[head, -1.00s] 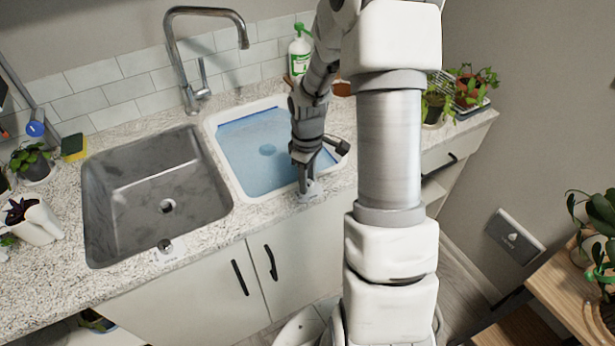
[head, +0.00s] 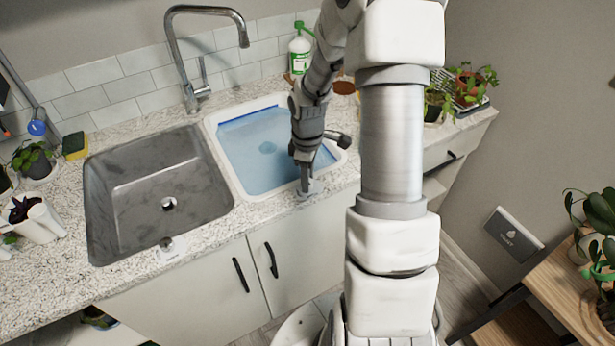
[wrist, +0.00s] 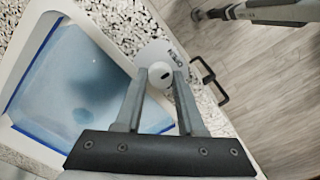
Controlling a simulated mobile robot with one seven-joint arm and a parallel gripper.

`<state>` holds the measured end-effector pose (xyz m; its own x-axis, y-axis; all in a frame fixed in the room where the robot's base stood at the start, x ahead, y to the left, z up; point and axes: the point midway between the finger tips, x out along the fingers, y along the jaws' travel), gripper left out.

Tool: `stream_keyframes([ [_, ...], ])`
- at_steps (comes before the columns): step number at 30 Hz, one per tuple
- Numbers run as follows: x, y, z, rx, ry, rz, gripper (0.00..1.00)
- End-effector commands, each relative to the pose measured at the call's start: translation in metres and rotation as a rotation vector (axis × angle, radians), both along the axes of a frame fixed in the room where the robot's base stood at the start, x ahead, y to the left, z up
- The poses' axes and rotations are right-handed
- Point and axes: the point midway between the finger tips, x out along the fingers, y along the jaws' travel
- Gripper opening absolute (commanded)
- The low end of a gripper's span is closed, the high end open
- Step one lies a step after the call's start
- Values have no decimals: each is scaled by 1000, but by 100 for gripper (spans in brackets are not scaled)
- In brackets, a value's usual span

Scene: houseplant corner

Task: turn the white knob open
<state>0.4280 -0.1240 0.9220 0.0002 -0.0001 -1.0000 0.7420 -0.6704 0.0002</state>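The white knob (wrist: 161,74) is a small round cap with a dark mark, on a pale round plate (wrist: 157,53) with printed lettering, on the speckled counter in front of the blue-water basin. My gripper (wrist: 160,72) reaches down over it, one finger on each side. The fingers appear to press against the knob's sides. In the head view my gripper (head: 305,186) is at the front rim of the basin and mostly hides the knob.
The white basin (head: 238,180) holds blue water. Left of it are an empty grey sink (head: 140,190) and a second, greyish knob (head: 166,243) on the front counter edge. A faucet (head: 180,60) and a green-capped bottle (head: 299,55) stand behind. Black handles (wrist: 210,80) lie below the edge.

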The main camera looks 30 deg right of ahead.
Motion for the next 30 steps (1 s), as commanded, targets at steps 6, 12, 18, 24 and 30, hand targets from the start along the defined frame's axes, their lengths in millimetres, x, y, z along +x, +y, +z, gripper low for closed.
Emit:
stream_keyframes([
  [6, 0, 0, 0, -1, -1, 0, 68],
  [12, 0, 0, 0, 0, 0, -1, 68],
  [18, 1, -1, 15, -1, -2, -3, 68],
  [24, 1, -1, 59, -3, -6, -2, 68],
  [30, 1, -1, 109, -4, -7, -2, 68],
])
